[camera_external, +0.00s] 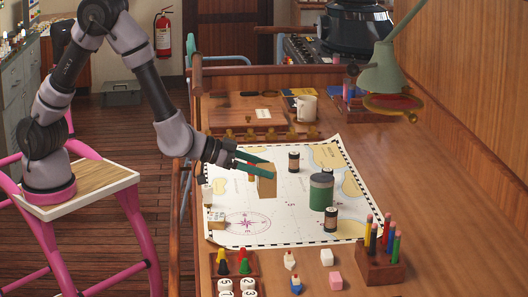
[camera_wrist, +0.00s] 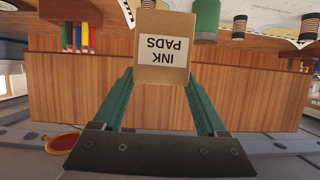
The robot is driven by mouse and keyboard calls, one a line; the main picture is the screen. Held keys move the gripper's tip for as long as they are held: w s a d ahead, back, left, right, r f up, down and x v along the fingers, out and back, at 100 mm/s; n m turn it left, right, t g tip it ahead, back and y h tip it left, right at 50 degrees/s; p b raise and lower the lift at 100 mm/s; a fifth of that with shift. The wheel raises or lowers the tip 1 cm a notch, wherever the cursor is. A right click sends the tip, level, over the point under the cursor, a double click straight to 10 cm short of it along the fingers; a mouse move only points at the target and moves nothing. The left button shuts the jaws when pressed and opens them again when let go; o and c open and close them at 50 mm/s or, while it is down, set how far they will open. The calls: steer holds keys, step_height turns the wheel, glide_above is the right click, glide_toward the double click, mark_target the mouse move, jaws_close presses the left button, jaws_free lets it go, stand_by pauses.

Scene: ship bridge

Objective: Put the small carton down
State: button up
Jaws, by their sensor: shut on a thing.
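The small carton (camera_external: 267,186) is a tan cardboard box over the left-middle part of the chart. In the wrist view the carton (camera_wrist: 162,62) has a white label reading "INK PADS", upside down in the picture. My gripper (camera_external: 268,168) has green fingers and is shut on the carton, one finger on each side. The gripper also shows in the wrist view (camera_wrist: 159,82). I cannot tell whether the carton's underside touches the chart.
The chart (camera_external: 290,225) lies on the wooden desk. A green cylinder (camera_external: 321,191) and dark jars (camera_external: 294,162) (camera_external: 331,219) stand right of the carton. A pencil block (camera_external: 380,262), game pieces and dice sit in front; a mug (camera_external: 306,108) stands behind. The desk's right side is clear.

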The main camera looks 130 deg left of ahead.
steer(key=w+d, duration=0.4)
steer(key=d, duration=0.2)
step_height(320, 180, down, 10)
steer(key=shift+w+a, duration=0.1)
steer(key=shift+w, duration=0.05)
steer(key=shift+f, duration=0.2)
steer(key=o, duration=1.4)
steer(key=shift+c, duration=0.2)
steer(key=shift+r, duration=0.15)
